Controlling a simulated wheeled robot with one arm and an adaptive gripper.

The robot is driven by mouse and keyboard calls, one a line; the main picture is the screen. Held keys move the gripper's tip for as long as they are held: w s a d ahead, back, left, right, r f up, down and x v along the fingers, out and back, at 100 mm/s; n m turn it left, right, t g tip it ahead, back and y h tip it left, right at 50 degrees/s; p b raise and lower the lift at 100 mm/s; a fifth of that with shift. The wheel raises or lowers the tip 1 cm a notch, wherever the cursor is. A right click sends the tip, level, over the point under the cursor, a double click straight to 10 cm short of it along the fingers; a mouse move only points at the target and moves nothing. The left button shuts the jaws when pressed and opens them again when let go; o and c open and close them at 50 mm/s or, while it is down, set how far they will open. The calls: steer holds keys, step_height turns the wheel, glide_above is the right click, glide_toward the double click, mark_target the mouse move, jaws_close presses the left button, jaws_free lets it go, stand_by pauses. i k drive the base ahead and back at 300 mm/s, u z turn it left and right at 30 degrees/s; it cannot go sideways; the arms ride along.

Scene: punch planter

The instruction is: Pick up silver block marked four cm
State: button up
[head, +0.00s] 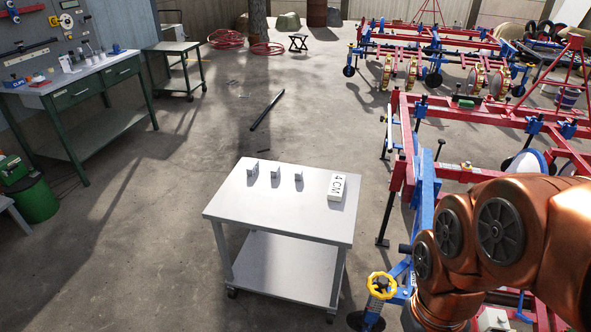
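A pale silver-white block marked "4 CM" (335,196) sits on the right part of a white cart's top (280,215). Its label faces up and reads sideways. Three smaller silver blocks stand in a row to its left: a left one (252,171), a middle one (275,173) and a right one (299,174). Any markings on these are too small to read. Gaps separate all the blocks. My copper-coloured arm enters at the lower right, right of the cart. My gripper is not in view.
A red and blue planter frame (426,190) stands close to the cart's right, with a yellow handwheel (381,286) near its front right corner. A green workbench (75,92) is at the left. The floor left of the cart is clear. A dark bar (266,110) lies behind it.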

mark_target(298, 172)
steer(key=u, duration=0.6)
steer(key=i, duration=0.95)
steer(key=u, duration=0.4)
steer(key=i, duration=0.75)
steer(key=z, duration=0.25)
